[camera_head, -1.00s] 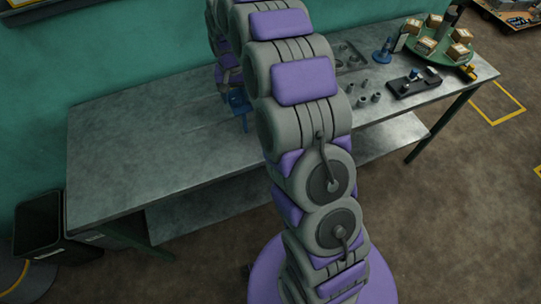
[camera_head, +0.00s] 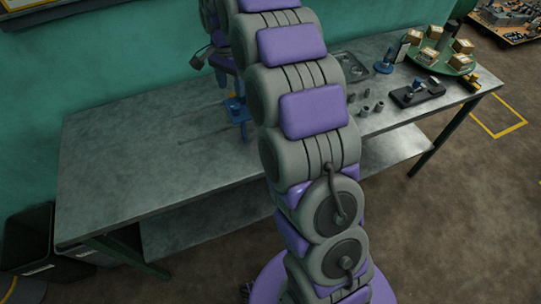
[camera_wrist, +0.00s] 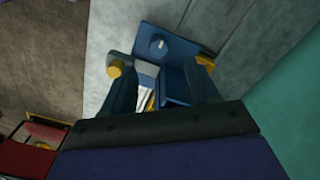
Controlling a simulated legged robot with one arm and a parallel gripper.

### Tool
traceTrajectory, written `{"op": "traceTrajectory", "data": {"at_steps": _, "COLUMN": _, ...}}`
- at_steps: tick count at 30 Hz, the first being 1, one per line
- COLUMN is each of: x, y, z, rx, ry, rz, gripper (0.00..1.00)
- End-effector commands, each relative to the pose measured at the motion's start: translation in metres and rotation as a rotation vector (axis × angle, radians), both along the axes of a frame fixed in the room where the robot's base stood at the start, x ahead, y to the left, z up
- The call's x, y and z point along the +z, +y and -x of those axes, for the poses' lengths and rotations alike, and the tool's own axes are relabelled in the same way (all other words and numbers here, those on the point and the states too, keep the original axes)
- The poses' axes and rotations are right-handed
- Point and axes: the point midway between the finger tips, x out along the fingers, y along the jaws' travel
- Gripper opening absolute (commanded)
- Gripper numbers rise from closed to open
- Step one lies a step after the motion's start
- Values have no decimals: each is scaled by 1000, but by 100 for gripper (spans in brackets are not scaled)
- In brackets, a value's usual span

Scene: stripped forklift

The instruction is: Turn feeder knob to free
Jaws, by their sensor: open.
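The blue feeder (camera_head: 237,108) stands on the metal bench, just left of my arm in the head view. In the wrist view the feeder's blue body (camera_wrist: 175,82) lies beyond and between my fingers. Its round blue knob (camera_wrist: 158,46) carries a short white mark and faces the camera. In the head view my arm partly hides the gripper.
The metal bench (camera_head: 130,165) is clear on its left. At right are a green turntable (camera_head: 428,62) with several small boxes, a black fixture (camera_head: 417,91) and loose grey cylinders (camera_head: 365,111). A green wall (camera_head: 100,60) runs behind. A dark bin (camera_head: 35,245) stands at lower left.

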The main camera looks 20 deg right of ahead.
Motion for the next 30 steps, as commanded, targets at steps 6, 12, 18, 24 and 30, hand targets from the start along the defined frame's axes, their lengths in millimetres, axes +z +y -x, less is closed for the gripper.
{"op": "traceTrajectory", "data": {"at_steps": 6, "x": 42, "y": 0, "z": 0, "rx": 0, "ry": -2, "rz": 1, "gripper": 59}}
{"op": "traceTrajectory", "data": {"at_steps": 12, "x": 69, "y": 0, "z": 0, "rx": 0, "ry": 1, "rz": 1, "gripper": 59}}
{"op": "traceTrajectory", "data": {"at_steps": 18, "x": 89, "y": 0, "z": 0, "rx": 0, "ry": 0, "rz": 0, "gripper": 59}}
{"op": "traceTrajectory", "data": {"at_steps": 24, "x": 100, "y": 0, "z": 5, "rx": 12, "ry": 6, "rz": -1, "gripper": 59}}
{"op": "traceTrajectory", "data": {"at_steps": 30, "x": 100, "y": 1, "z": 19, "rx": 58, "ry": 10, "rz": -3, "gripper": 59}}
